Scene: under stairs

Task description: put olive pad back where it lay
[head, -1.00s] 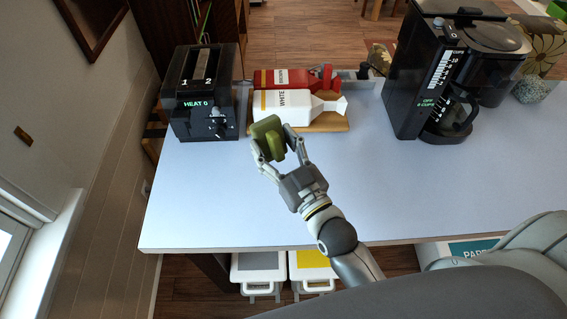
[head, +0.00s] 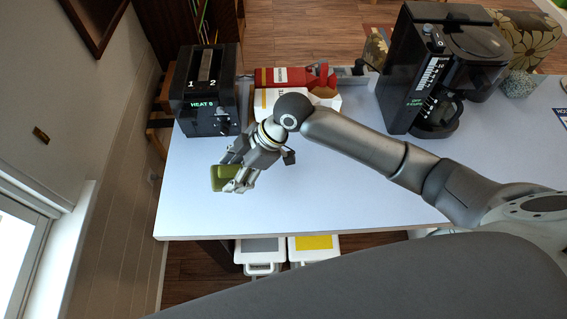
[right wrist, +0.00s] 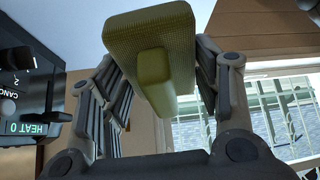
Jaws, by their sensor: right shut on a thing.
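The olive pad (head: 220,178) is a green block with a smaller raised piece on one face. My right gripper (head: 233,175) is shut on it, over the left part of the light table (head: 340,190), in front of the toaster. In the right wrist view the olive pad (right wrist: 150,40) sits between the fingers, large and close. I cannot tell whether it touches the tabletop. My left gripper is not in view.
A black toaster (head: 207,92) stands at the table's back left. A red carton (head: 293,76) and a white carton (head: 265,99), partly hidden by my arm, lie beside it. A black coffee maker (head: 418,75) stands at the back right. The front middle of the table is clear.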

